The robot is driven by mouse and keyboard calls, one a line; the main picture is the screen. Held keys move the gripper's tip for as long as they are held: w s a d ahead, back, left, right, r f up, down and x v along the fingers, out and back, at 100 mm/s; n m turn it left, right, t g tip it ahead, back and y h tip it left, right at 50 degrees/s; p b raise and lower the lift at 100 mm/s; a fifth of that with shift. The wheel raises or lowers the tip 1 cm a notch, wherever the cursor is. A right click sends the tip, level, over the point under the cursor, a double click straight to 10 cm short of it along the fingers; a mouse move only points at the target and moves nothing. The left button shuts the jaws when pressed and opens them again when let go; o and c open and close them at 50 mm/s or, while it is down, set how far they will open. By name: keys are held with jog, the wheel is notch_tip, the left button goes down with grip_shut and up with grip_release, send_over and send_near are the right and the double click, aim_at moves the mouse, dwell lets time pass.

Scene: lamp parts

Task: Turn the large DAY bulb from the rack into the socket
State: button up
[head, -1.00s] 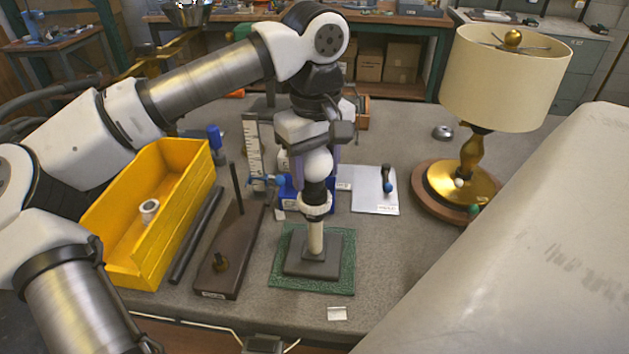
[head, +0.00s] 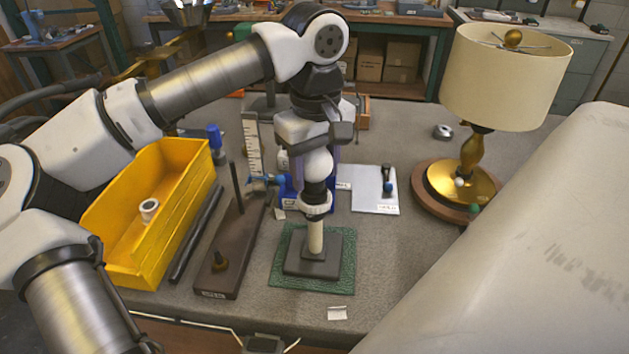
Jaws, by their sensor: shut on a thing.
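My gripper (head: 317,148) points straight down and is shut on the large white bulb (head: 318,167). The bulb stands upright, directly above the dark socket (head: 315,192). The socket sits in a white collar on top of a cream post, with a dark square base (head: 313,263) on a green mat (head: 340,285). The bulb's lower end meets the socket; its thread is hidden, so I cannot tell how deep it sits. The fingers' tips lie at the bulb's sides, partly hidden by the gripper body.
A yellow bin (head: 128,265) holding a white ring (head: 149,209) stands at left. A brown board (head: 228,255) with an upright rod lies between bin and mat. A blue object (head: 290,193) stands close behind the post. A lamp with a cream shade (head: 505,80) stands at right.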

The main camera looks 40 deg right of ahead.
jog(key=shift+o, duration=0.5)
jog(key=shift+f, duration=0.15)
jog(key=shift+c, duration=0.5)
jog(key=m+p, duration=0.1)
jog(key=m, duration=0.5)
jog(key=shift+a+m, duration=0.1)
jog(key=shift+m, duration=0.3)
jog(key=shift+m, duration=0.6)
jog(key=m, duration=0.4)
jog(key=shift+f, duration=0.1)
jog(key=shift+w+m, duration=0.1)
jog(key=shift+m, duration=0.8)
